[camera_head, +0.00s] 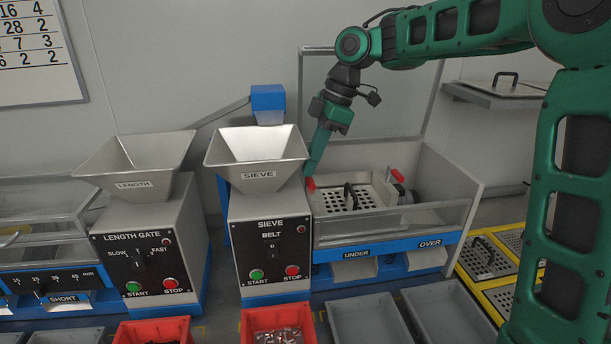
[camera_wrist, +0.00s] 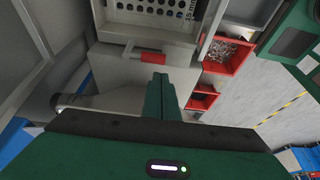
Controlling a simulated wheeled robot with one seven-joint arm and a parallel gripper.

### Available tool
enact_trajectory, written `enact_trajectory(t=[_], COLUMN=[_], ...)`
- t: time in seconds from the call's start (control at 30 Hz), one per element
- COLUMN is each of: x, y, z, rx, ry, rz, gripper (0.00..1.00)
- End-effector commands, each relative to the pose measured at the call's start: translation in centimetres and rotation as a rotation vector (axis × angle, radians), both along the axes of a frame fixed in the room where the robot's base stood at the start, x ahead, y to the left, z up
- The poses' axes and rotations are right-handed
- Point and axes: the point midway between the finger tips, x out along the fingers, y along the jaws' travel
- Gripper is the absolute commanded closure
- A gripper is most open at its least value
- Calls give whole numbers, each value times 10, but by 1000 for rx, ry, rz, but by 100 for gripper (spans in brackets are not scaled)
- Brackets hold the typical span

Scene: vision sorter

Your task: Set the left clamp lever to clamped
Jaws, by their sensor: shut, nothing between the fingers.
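The left clamp lever (camera_head: 310,184) has a red grip and sits at the left edge of the perforated sieve plate (camera_head: 336,200). Its red grip also shows in the wrist view (camera_wrist: 148,57), lying crosswise just ahead of my fingertips. My gripper (camera_head: 309,172) points down behind the sieve hopper, right at this lever; it is shut and empty. My closed fingers show in the wrist view (camera_wrist: 160,78). I cannot tell whether they touch the lever. A second red-tipped lever (camera_head: 397,176) is at the plate's right side.
The sieve hopper (camera_head: 258,158) stands close left of my gripper. A clear-walled box (camera_head: 400,218) surrounds the plate, which has a black handle (camera_head: 350,195). Red bins (camera_head: 247,318) and grey bins (camera_head: 368,318) stand in front. Spare plates (camera_head: 487,257) lie at the right.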

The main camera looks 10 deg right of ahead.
Motion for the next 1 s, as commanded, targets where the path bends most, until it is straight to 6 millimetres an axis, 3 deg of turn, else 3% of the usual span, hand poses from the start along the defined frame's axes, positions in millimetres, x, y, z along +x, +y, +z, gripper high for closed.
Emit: enact_trajectory(t=[0.1,0.3,1.0], x=[-1,0,0], y=[6,11,8], z=[-16,-30,-32], rx=[-1,0,0], ry=[2,0,0], rz=[2,0,49], gripper=[100,100,100])
